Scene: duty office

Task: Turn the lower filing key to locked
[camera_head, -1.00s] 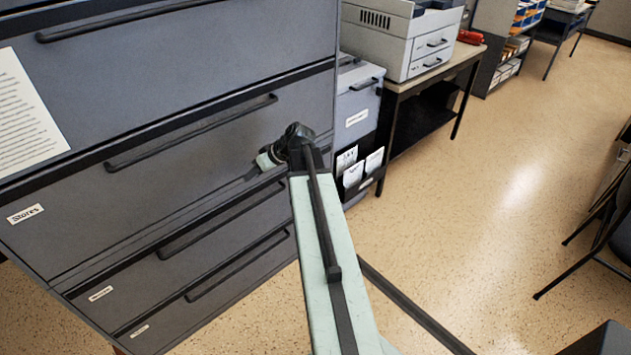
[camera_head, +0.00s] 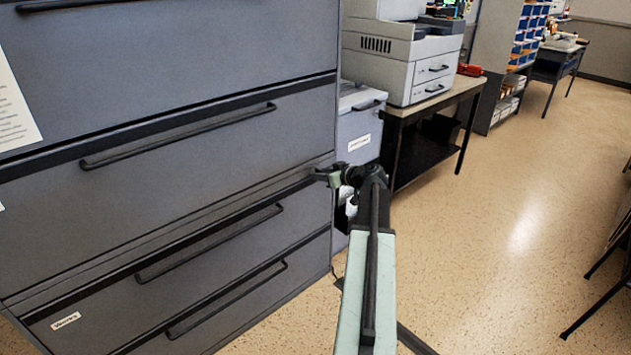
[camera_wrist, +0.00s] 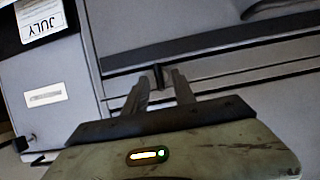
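The grey filing cabinet (camera_head: 150,205) stands at the left in the head view, with wide drawers and black bar handles. My gripper (camera_head: 326,175) is at the cabinet's right edge, by the dark band above the lower drawers. In the wrist view my gripper (camera_wrist: 160,84) has its two fingers apart, pointing at the cabinet front. A small dark upright piece, apparently the key (camera_wrist: 158,74), shows between the fingertips. I cannot tell whether the fingers touch it. In the head view the key cannot be made out by my gripper.
A lighter grey cabinet (camera_head: 358,118) stands just right of the filing cabinet. Beyond it a printer (camera_head: 405,62) sits on a table (camera_head: 452,98). Dark chair legs (camera_head: 598,300) are at the right edge. The speckled floor (camera_head: 500,220) between is open.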

